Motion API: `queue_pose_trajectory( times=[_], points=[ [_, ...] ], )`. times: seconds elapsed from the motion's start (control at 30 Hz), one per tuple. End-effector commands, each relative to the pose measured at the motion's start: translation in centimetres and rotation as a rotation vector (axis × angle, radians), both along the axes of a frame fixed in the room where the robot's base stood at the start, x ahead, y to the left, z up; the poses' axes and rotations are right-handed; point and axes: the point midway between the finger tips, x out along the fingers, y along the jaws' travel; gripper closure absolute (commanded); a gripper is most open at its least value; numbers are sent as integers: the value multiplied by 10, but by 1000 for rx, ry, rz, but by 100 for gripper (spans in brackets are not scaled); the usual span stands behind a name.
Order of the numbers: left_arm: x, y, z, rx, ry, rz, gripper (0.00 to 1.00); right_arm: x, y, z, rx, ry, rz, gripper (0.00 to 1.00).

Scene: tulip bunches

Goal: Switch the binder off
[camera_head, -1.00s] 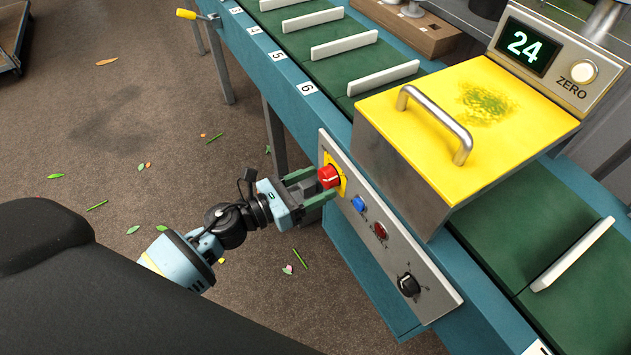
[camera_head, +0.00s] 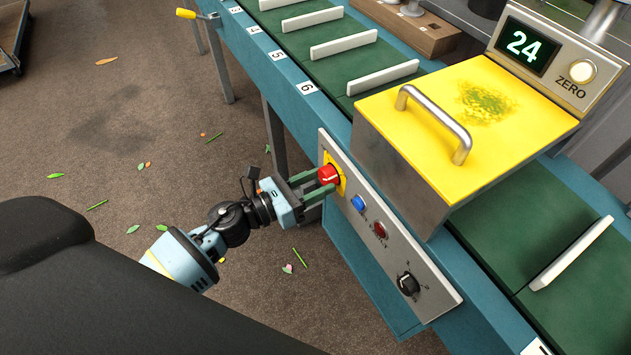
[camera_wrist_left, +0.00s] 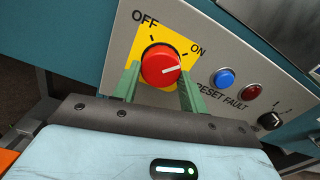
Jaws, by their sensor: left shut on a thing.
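The binder's red rotary switch (camera_head: 328,175) sits on a yellow plate (camera_wrist_left: 184,43) marked OFF and ON, on the grey control panel (camera_head: 392,262). My left gripper (camera_head: 313,185) is shut on this red switch, with one green finger on each side of it, as the left wrist view (camera_wrist_left: 160,88) also shows. In that view the white pointer line on the red switch (camera_wrist_left: 160,63) points right, towards the ON side. My right gripper is in neither view.
A blue button (camera_head: 358,203), a red fault lamp (camera_head: 380,230) and a black knob (camera_head: 408,284) are along the panel. A yellow lid (camera_head: 470,115) with a metal handle stands above. The display reads 24. Leaf scraps lie on the floor.

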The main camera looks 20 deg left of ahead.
Motion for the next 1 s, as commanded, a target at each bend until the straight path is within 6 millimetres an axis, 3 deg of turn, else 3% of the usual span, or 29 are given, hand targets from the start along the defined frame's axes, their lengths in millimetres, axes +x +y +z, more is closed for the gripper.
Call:
queue_pose_trajectory(
  times=[0.33, 1.0],
  points=[
    [-1, -1, 2, -163, 129, 0, 80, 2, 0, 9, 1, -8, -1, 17],
    [-1, -2, 4, -665, 519, 1, 80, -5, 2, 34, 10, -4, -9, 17]
  ],
)
